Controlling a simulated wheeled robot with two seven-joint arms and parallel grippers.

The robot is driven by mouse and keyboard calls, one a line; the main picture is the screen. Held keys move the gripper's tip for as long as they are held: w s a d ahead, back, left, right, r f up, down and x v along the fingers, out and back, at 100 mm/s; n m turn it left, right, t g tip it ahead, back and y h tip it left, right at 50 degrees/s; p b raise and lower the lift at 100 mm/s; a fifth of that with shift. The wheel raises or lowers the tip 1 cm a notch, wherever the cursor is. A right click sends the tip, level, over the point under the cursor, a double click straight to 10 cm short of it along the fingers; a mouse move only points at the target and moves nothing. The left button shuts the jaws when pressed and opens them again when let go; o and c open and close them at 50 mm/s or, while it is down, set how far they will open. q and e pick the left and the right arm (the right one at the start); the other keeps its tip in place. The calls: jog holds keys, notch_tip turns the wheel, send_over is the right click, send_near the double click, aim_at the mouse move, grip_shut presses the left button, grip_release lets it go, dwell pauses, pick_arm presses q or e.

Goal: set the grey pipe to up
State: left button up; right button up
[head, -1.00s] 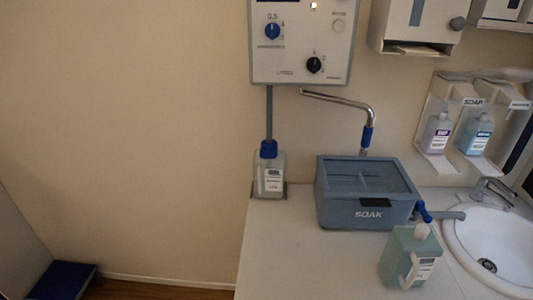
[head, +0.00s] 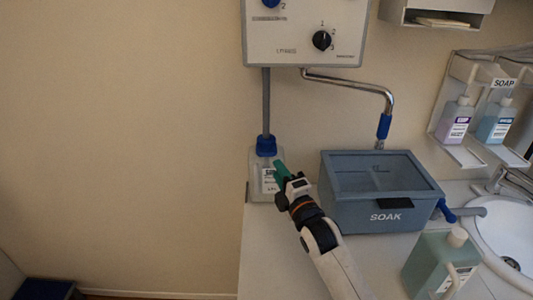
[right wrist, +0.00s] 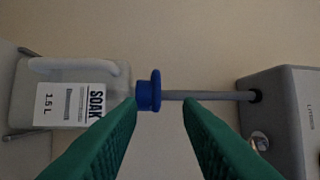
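The grey pipe (head: 266,102) runs straight down from the underside of the white control box (head: 303,28) into a blue cap (head: 266,145) on a pale bottle (head: 255,186) by the wall. In the right wrist view the grey pipe (right wrist: 212,95) lies sideways, between the blue cap (right wrist: 148,92) and the box (right wrist: 290,100). My right gripper (head: 280,169) is in front of the bottle, just below and right of the cap. Its green fingers (right wrist: 160,112) are apart with nothing between them, facing the cap and the pipe's lower end. My left gripper is not in view.
A grey-blue SOAK bin (head: 380,190) stands on the counter right of my right arm. A bent chrome pipe (head: 360,84) with a blue end hangs above it. A greenish bottle (head: 430,262) and the sink (head: 505,235) are farther right. The wall at left is bare.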

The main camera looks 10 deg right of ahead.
aim_at(267, 154)
jog(key=x, duration=0.4)
jog(key=shift+w+f, duration=0.1)
jog(key=shift+w, duration=0.05)
jog(key=p+x, duration=0.1)
jog(key=x, duration=0.3)
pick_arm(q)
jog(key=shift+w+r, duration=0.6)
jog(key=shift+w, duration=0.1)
pick_arm(e)
jog(key=shift+w+f, duration=0.1)
jog(key=shift+w, duration=0.1)
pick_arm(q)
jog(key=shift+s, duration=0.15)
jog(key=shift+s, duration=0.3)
pick_arm(e)
grip_shut()
